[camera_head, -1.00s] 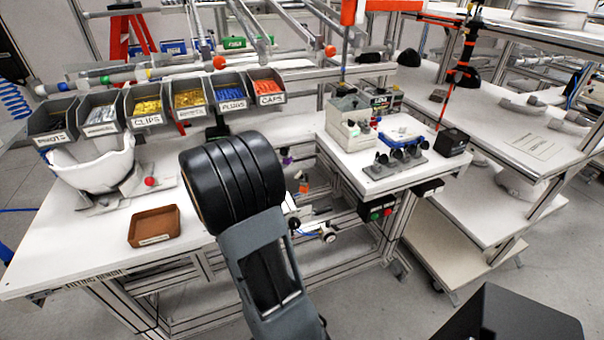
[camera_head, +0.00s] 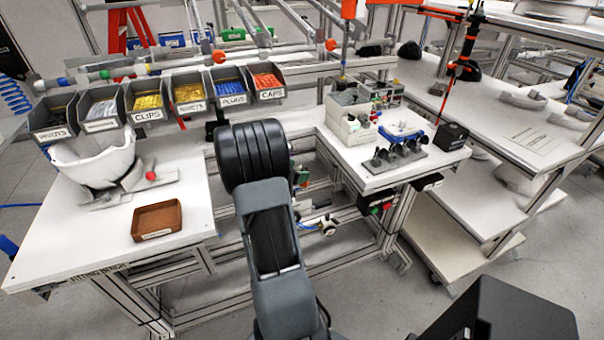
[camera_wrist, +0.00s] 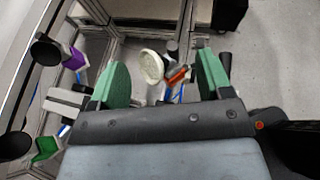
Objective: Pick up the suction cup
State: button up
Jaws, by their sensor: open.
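A pale cream round cup (camera_wrist: 151,66), which looks like the suction cup, shows in the wrist view below the bench frame, with a red-orange part and blue hose close by. It seems to be the small white round piece (camera_head: 328,226) under the bench in the head view, just right of my arm. My gripper (camera_wrist: 163,60) is open and empty, its two green fingers apart. The cup appears between the fingers in the picture but farther off, not touched. In the head view my own arm hides the gripper.
The white bench (camera_head: 80,235) carries a brown tray (camera_head: 157,221), a white helmet shell (camera_head: 95,160) and labelled bins. A side table with a grey fixture (camera_head: 394,158) stands right. Bench rails surround the cup; purple (camera_wrist: 75,58) and green (camera_wrist: 45,148) pieces hang left.

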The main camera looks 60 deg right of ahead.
aim_at(300, 167)
jog(key=shift+x, duration=1.45)
jog(key=shift+c, duration=0.5)
jog(key=c, duration=0.8)
jog(key=shift+r, duration=0.1)
jog(key=shift+r, duration=0.25)
jog(key=shift+c, duration=0.4)
jog(key=r, duration=0.3)
jog(key=shift+w+a+r, duration=0.1)
jog(key=shift+a+r, duration=0.05)
jog(key=shift+a, duration=0.2)
jog(key=a+r, duration=0.9)
jog(key=a, duration=0.4)
jog(key=shift+w+a+b, duration=0.2)
jog(key=shift+w+b, duration=0.05)
jog(key=shift+b, duration=0.05)
